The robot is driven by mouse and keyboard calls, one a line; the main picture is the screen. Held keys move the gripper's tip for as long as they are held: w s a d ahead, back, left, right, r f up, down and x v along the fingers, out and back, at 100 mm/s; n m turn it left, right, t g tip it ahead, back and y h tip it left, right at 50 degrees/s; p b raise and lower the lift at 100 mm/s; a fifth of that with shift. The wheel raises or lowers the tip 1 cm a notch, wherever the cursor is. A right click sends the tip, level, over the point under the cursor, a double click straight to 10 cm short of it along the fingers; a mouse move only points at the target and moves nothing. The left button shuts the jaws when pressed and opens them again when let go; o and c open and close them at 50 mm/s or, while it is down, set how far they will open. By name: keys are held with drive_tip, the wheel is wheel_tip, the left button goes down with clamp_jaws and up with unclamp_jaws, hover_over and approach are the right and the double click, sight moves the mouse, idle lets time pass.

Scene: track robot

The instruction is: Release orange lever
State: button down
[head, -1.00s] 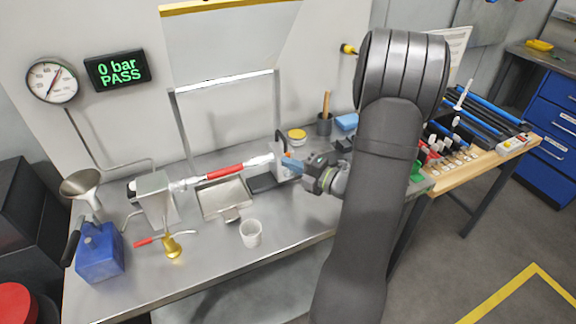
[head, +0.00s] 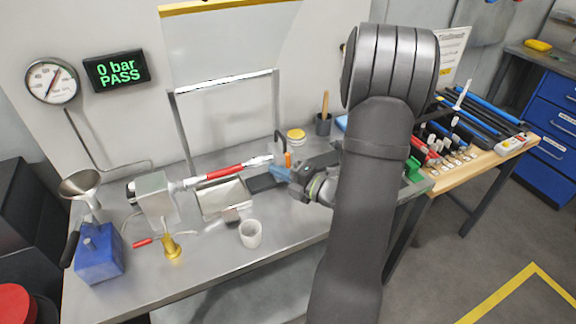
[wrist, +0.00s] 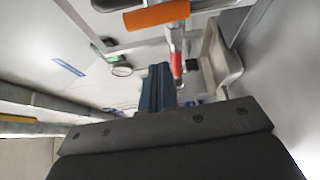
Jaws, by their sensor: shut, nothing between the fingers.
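The orange lever (head: 288,159) stands up at the right end of the test rig in the head view, close behind my gripper. In the wrist view its orange grip (wrist: 160,14) lies across the top edge, beyond and above the fingertips. My gripper (head: 277,172) is shut and empty, with its blue fingers pointing left just in front of the lever. In the wrist view the closed fingers (wrist: 157,88) are apart from the orange grip. My gripper partly hides the lever's base and the clamp block.
A red-and-white tube (head: 225,172) lies along the rig above a metal tray (head: 222,200). A white cup (head: 250,234) stands on the bench in front. A black hook-shaped handle (head: 277,139) rises behind the lever. The gauge display (head: 117,70) reads 0 bar PASS.

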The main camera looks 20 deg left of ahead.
drive_tip(key=v, duration=1)
drive_tip(key=shift+w+a+f, duration=0.1)
drive_tip(key=shift+w+a, duration=0.05)
drive_tip(key=shift+w, duration=0.05)
drive_tip(key=a+f+n+h, duration=0.1)
drive_tip(key=a+n, duration=0.1)
drive_tip(key=a, duration=0.1)
drive_tip(key=w+a+f+n+t+h, duration=0.1)
drive_tip(key=a+n+h, duration=0.1)
drive_tip(key=a, duration=0.2)
drive_tip(key=a+f+n+t+h, duration=0.1)
drive_tip(key=a+f+n+h, duration=0.1)
drive_tip(key=a, duration=0.2)
drive_tip(key=shift+w+a+n, duration=0.1)
drive_tip(key=shift+w+n, duration=0.3)
drive_tip(key=shift+s+a+f+n+h, duration=0.2)
drive_tip(key=shift+s+f+n+h, duration=0.1)
drive_tip(key=shift+f+n+h, duration=0.5)
drive_tip(key=shift+r+t, duration=0.1)
drive_tip(key=shift+t, duration=0.2)
drive_tip(key=shift+w+r, duration=0.1)
